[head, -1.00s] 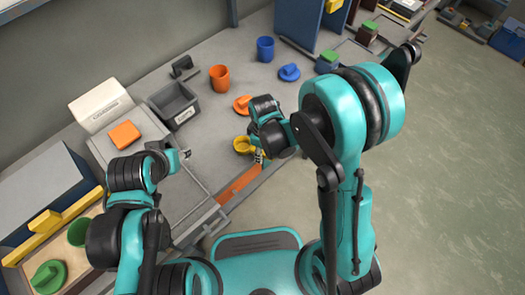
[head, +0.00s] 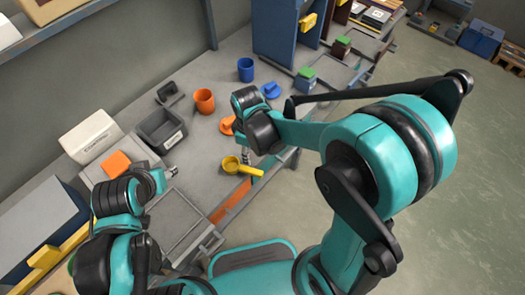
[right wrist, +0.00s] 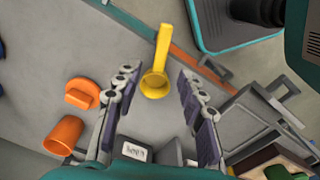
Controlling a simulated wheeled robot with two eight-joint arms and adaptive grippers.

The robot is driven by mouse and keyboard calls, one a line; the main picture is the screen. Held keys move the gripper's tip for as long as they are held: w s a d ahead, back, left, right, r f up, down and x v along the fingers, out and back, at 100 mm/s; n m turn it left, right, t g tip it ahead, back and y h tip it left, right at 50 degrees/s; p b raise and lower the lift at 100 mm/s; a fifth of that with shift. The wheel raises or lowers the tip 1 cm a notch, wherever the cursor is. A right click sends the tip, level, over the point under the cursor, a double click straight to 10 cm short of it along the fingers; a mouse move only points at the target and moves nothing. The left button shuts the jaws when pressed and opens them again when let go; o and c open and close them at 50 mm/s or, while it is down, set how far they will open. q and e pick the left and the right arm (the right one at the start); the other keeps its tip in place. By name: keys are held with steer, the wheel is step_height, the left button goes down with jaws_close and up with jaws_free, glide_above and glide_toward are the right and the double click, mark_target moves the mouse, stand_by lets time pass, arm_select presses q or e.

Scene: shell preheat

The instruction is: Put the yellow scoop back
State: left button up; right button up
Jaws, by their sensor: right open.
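The yellow scoop (head: 230,165) lies on the grey bench near its front edge, its handle pointing right in the head view. My right gripper (head: 246,155) is above and just beyond it, apart from it. In the right wrist view the scoop (right wrist: 155,82) shows beyond and between the spread fingers of the right gripper (right wrist: 158,90), with nothing held. My left gripper (head: 178,172) is over the grey panel at the left of the bench; its fingers are small and partly hidden by its arm.
A dark grey bin (head: 160,128) with a label stands left of the scoop. An orange mug (head: 204,101), an orange lid-like piece (head: 227,125), a blue mug (head: 245,69) and a blue lid-like piece (head: 271,90) stand farther back. A white box (head: 90,137) is at left.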

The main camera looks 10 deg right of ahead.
steer(key=s+d+r+m+t, duration=0.7)
steer(key=s+d+r+m, duration=0.1)
steer(key=d+r+m, duration=0.3)
steer(key=shift+r, duration=0.65)
steer(key=shift+c, duration=0.2)
